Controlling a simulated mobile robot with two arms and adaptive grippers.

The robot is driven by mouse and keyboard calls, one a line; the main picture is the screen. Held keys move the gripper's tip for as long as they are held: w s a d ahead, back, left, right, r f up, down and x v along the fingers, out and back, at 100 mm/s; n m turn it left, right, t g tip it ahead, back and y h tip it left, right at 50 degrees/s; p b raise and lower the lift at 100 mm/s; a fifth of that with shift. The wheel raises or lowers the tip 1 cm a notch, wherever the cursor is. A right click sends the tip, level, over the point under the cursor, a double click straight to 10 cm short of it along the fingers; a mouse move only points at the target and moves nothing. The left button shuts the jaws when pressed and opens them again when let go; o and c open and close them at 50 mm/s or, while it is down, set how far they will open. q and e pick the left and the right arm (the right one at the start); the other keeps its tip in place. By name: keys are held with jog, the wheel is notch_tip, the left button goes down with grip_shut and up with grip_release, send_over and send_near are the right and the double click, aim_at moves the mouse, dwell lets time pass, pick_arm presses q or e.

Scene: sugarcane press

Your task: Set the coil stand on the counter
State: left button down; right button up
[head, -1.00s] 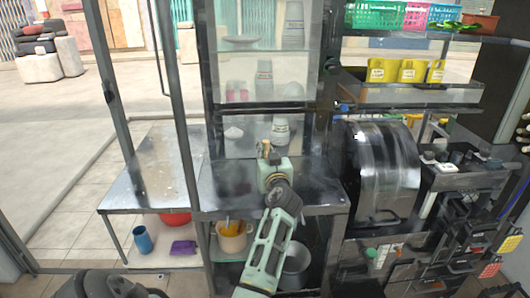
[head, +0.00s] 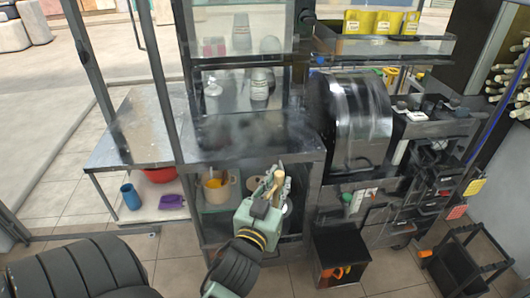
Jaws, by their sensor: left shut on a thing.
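My left gripper (head: 277,182) is shut on a small tan, upright thing (head: 275,186), which I take to be the coil stand. The fingers hide much of it, so its full shape cannot be told. The dark metal counter (head: 235,142) lies behind and above the gripper in the head view. In the picture, the gripper and the held thing appear just below the counter's front edge, in front of the lower shelf. My right gripper is not in view.
The counter's front part looks bare; pale jars (head: 260,84) stand at its back. A black drum-shaped machine (head: 350,120) stands at the right. A black stool (head: 465,262) and an open box (head: 340,255) are on the floor.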

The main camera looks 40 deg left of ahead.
pick_arm(q)
jog(key=s+d+f+m+t+h, duration=0.1)
jog(key=s+d+m+h, duration=0.2)
jog(key=s+d, duration=0.6)
jog(key=d+h, duration=0.2)
jog(key=d, duration=0.2)
jog(key=shift+s+d+m+h, duration=0.15)
jog(key=shift+s+m+h, duration=0.15)
jog(key=shift+h, duration=0.1)
